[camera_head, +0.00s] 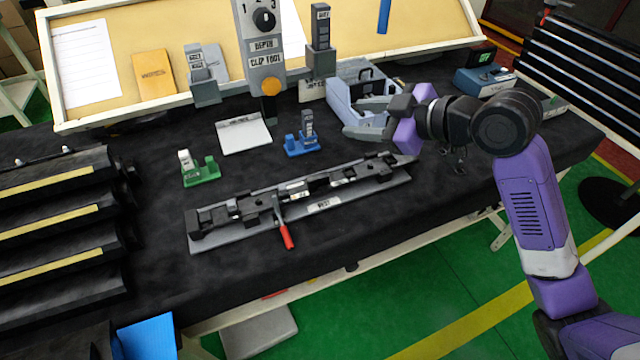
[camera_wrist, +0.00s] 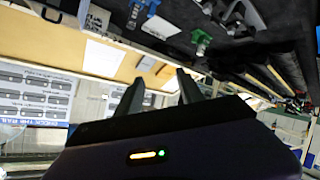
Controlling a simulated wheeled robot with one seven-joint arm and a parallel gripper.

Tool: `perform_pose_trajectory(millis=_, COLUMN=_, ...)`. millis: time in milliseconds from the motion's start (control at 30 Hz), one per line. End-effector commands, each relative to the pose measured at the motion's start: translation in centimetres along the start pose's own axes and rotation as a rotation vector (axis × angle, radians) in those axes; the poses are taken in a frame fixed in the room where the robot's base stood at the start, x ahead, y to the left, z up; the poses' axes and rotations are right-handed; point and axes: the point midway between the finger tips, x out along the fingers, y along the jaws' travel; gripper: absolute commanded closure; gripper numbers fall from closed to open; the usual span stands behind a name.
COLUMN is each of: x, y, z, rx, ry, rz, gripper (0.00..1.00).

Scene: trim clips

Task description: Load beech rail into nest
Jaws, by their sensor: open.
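The nest (camera_head: 323,205) is a long grey fixture with dark blocks along it and a red-handled lever (camera_head: 286,236), lying across the middle of the black-covered table. No rail can be made out in it. Part of what seems to be the nest shows at the top of the wrist view (camera_wrist: 235,14). I cannot pick out a beech rail for certain; a left rack (camera_head: 60,225) has dark tiers with pale yellow strips. My gripper (camera_head: 352,117) is open and empty, above the table's back right, beside a grey bin. Its two fingers also show in the wrist view (camera_wrist: 160,88).
A green holder (camera_head: 200,172) and a blue holder (camera_head: 301,148) stand behind the nest. The grey bin (camera_head: 343,92) is close to my gripper. A rack of dark bars (camera_head: 585,75) stands at right. Table front right is clear.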

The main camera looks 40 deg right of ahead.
Motion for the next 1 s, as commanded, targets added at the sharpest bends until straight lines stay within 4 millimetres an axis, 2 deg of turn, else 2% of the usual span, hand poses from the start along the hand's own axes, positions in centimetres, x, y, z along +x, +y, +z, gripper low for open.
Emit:
perform_pose_trajectory(millis=200, x=0.2, y=1.7, z=-3.7, rx=0.097, ry=0.145, rz=0.116, gripper=0.55)
perform_pose_trajectory(millis=500, x=-0.4, y=3.6, z=-7.1, rx=0.231, ry=0.316, rz=0.251, gripper=0.55)
perform_pose_trajectory(millis=1000, x=-0.8, y=4.2, z=-7.8, rx=0.268, ry=0.361, rz=0.29, gripper=0.55)
